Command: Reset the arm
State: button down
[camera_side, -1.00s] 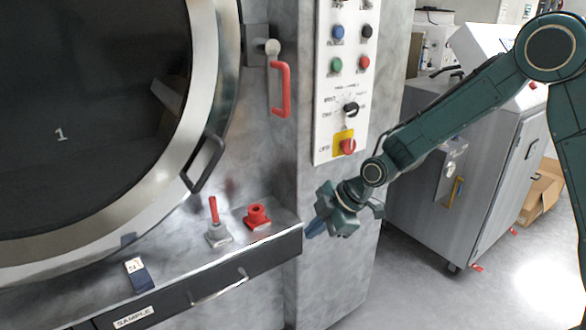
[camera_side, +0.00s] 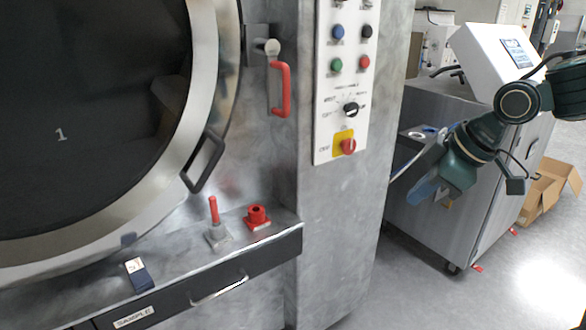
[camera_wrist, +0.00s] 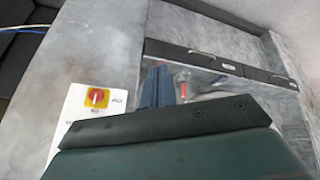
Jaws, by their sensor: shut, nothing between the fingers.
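My gripper (camera_side: 424,190) is at the right in the side view, in the air to the right of the washer's control panel (camera_side: 343,85). Its blue-grey fingers are together and hold nothing. In the wrist view the fingers (camera_wrist: 157,88) point ahead, beside the panel's red knob on a yellow plate (camera_wrist: 97,97). The washer's round door (camera_side: 205,120) is at the left in the side view, with a dark window. A red handle (camera_side: 281,90) hangs beside the door. A red-tipped lever (camera_side: 214,212) and a red knob (camera_side: 257,216) stand on the ledge.
A grey cabinet (camera_side: 480,210) on casters stands behind my gripper at the right. An open cardboard box (camera_side: 552,187) lies on the floor beyond it. A small dark block (camera_side: 139,276) is on the ledge, above a drawer handle (camera_side: 219,289). The floor between washer and cabinet is clear.

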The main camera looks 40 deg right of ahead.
jog(key=s+d+r+m+h, duration=0.1)
jog(key=s+d+m, duration=0.2)
jog(key=s, duration=1)
jog(key=shift+s+d+r+m, duration=0.15)
jog(key=shift+d+r+m, duration=0.1)
jog(key=shift+m, duration=1.25)
